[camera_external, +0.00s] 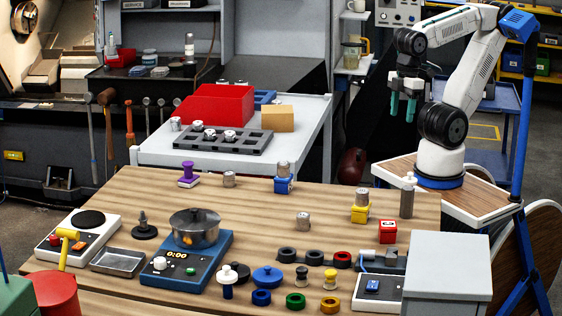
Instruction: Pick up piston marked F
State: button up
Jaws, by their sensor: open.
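Several small silver cylinders look like pistons, and their letters are too small to read. One stands on the blue block (284,186), one on the yellow block (360,213). More sit in and beside the dark grey tray (262,146) on the white bench behind. I cannot tell which piston is marked F. My gripper (403,112) hangs at the upper right with teal fingers pointing down. It is open and empty, high and well apart from all pistons.
The wooden table (255,225) holds a pot (194,228) on a blue hot plate, a purple stamp (187,174), a red block (387,238), and coloured rings in front. A grey metal box (447,268) stands at front right. A red bin (217,104) stands on the bench.

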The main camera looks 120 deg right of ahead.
jog(key=shift+o, duration=0.5)
jog(key=w+a+f+m+g+y, duration=0.2)
jog(key=w+a+m+y, duration=0.4)
jog(key=w+a, duration=0.35)
jog(key=m+t+y, duration=0.5)
jog(key=m+y, duration=0.1)
jog(key=m, duration=0.6)
send_near(303, 224)
jog(key=s+a+r, duration=0.6)
jog(key=s, duration=0.3)
jog(key=w+d+f+m+t, duration=0.1)
jog(key=w+f+m, duration=0.1)
jog(key=w+d+f+m+t, duration=0.1)
jog(key=w+f+m, duration=0.1)
jog(key=w+f, duration=0.1)
jog(key=w+d+f+m+t+h, duration=0.1)
jog(key=w+f+m, duration=0.1)
jog(key=m, duration=0.1)
jog(key=shift+w+d+f, duration=0.1)
jog(key=shift+w+f, duration=0.2)
jog(key=shift+w, duration=0.05)
jog(key=x, duration=0.7)
jog(key=shift+w, duration=0.4)
jog(key=c, duration=1.1)
